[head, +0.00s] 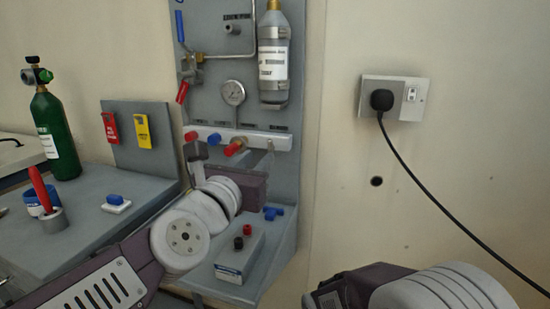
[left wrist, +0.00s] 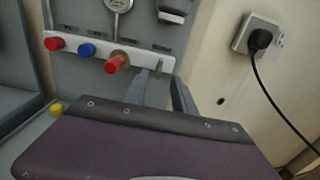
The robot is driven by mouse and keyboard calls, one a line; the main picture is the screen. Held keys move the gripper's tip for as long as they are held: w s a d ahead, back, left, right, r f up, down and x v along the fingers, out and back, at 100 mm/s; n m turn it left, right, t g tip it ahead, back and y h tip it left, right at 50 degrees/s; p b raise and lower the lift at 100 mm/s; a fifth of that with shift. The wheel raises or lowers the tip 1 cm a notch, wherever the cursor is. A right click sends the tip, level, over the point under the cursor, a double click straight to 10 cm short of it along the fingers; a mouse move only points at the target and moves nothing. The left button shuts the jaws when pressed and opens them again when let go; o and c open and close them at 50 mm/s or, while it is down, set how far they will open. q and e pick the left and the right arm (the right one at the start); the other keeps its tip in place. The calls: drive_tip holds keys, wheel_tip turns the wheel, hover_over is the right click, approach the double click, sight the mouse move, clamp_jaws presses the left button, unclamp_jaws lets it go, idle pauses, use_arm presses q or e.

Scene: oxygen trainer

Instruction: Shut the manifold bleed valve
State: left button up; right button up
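The white manifold bar (head: 215,134) is on the grey wall panel. It carries a red knob (head: 191,136), a blue knob (head: 214,138) and a red-capped brass fitting (head: 234,148). The labels are too small to read, so I cannot tell which is the bleed valve. A small grey stem (left wrist: 159,66) is at the bar's right end. My left gripper (left wrist: 166,88) points at that end, its two fingers apart with nothing seen between them. In the head view its fingers (head: 268,152) are just below the bar. My right arm shows at bottom right, its fingertips hidden.
A gauge (head: 232,92), a grey bottle (head: 272,62) and a red lever (head: 183,92) are above the bar. A grey box with red and black knobs (head: 241,257) sits on the shelf below. A green cylinder (head: 55,135) stands left. A black cable (head: 440,205) hangs right.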

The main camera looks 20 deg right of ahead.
sight(269, 148)
use_arm(q)
drive_tip(key=p+x, duration=0.1)
drive_tip(key=x, duration=0.8)
drive_tip(key=shift+f, duration=0.1)
clamp_jaws()
